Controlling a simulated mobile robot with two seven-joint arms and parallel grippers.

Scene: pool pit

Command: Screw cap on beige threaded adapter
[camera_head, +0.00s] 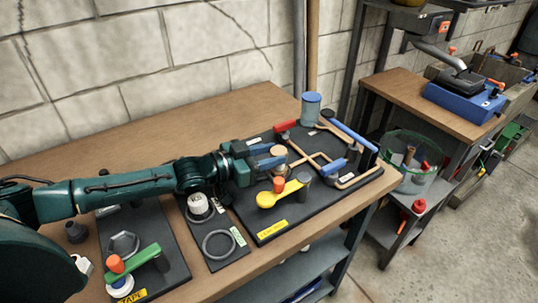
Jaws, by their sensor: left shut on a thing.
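My left gripper (276,156) reaches in from the left over the large black board (262,228). Its blue-grey fingers are shut on a small beige round piece (279,150) at their tips. I cannot tell whether this is the cap, the beige threaded adapter, or the two together. The fingers hide part of it and whatever is under it. A yellow handle (272,200) with an orange knob (279,184) is on the board just in front of the gripper. My right gripper is not in view.
A smaller board holds a ribbed white fitting (199,205) and a grey ring (218,243). A left board bears a green handle (137,258). Blue-handled copper pipes (325,166) and a blue cylinder (311,109) are right of the gripper. A bucket (412,160) stands beyond the bench.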

